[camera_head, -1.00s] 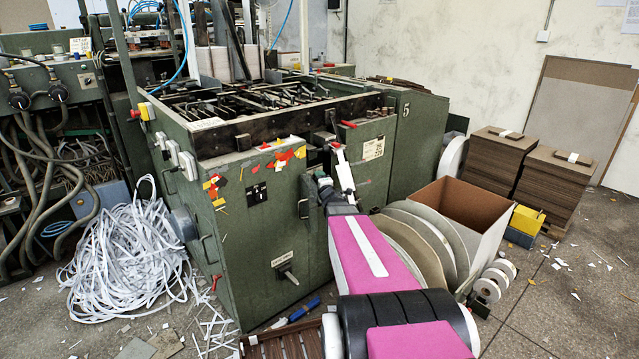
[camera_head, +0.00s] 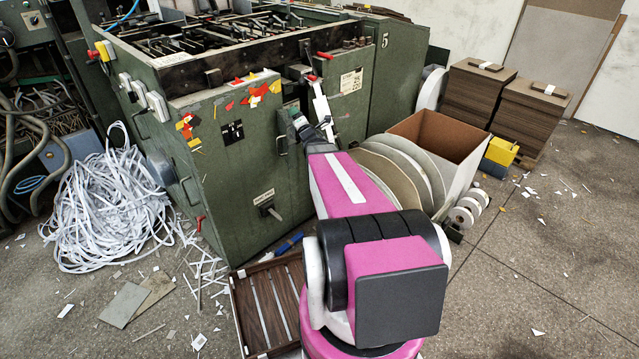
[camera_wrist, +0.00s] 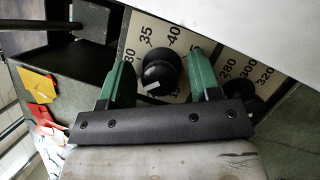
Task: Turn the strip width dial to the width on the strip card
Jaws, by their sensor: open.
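In the wrist view, a round black dial knob (camera_wrist: 160,75) stands on a pale scale plate (camera_wrist: 139,37) with 30, 35 and 40 legible around it. A short white mark sits on the knob's lower left side. My gripper (camera_wrist: 159,61) is open, its two green fingers on either side of this knob; I cannot tell whether they touch it. In the head view my gripper (camera_head: 303,125) is at the green machine's (camera_head: 235,165) front, and the dial is hidden there. White cards lie on the board stacks, one on the right stack (camera_head: 549,89); their writing is too small to read.
A second black knob (camera_wrist: 240,88) with numbers 280, 300 and 320 is close to the right finger. A pale panel (camera_wrist: 245,25) crosses the wrist view's upper right. An open box (camera_head: 462,150) and large discs stand right of my arm. Paper strips (camera_head: 105,210) lie on the floor.

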